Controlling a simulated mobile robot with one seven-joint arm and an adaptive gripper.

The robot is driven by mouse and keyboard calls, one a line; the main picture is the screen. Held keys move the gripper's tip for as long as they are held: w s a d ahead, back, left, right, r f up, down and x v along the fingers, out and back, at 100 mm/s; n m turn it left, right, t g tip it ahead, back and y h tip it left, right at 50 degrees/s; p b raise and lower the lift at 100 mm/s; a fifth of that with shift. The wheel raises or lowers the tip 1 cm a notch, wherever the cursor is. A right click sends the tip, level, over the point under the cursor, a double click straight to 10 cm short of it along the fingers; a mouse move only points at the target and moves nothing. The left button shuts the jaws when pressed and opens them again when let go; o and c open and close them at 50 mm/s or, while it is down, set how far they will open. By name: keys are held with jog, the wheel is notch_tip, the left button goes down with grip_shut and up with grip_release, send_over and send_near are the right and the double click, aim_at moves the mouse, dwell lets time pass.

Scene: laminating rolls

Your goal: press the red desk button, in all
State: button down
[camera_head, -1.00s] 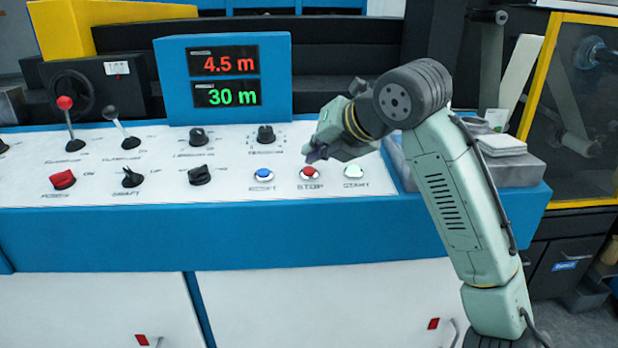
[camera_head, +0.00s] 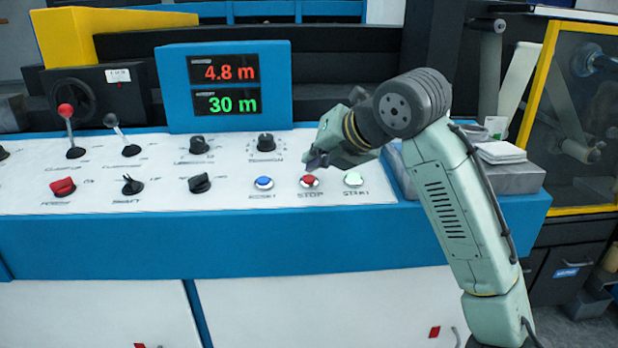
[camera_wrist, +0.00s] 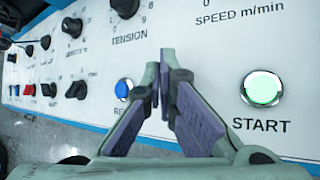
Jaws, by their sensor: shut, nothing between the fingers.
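The red desk button (camera_head: 310,181), labelled STOP, sits on the white panel between the blue RESET button (camera_head: 264,183) and the lit green START button (camera_head: 353,179). My gripper (camera_head: 317,161) is just above the red button in the head view, its fingers pointing down toward the panel. A small gap shows between the fingertips and the button. In the wrist view the fingers (camera_wrist: 160,88) are shut and empty, and they hide the red button. START (camera_wrist: 262,89) shows to their right, and part of RESET (camera_wrist: 124,88) to their left.
Knobs (camera_head: 266,142) stand behind the buttons. A red rotary switch (camera_head: 62,187) and levers are at the left. The display (camera_head: 225,87) reads 4.8 m over 30 m. A grey box with white sheets (camera_head: 500,152) stands right of the panel.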

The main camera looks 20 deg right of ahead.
jog(key=shift+f, duration=0.45)
jog(key=shift+w+f+b, duration=0.1)
jog(key=shift+f+b, duration=0.25)
jog(key=shift+b, duration=0.1)
dwell(0.9)
jog(key=shift+r+p, duration=0.65)
jog(key=shift+r, duration=0.15)
jog(key=shift+r, duration=0.1)
jog(key=r+p, duration=0.2)
jog(key=s+r+p, duration=0.1)
jog(key=r, duration=0.1)
jog(key=shift+a+r+p, duration=0.1)
jog(key=shift+r+p, duration=0.25)
jog(key=shift+p, duration=0.05)
dwell(0.5)
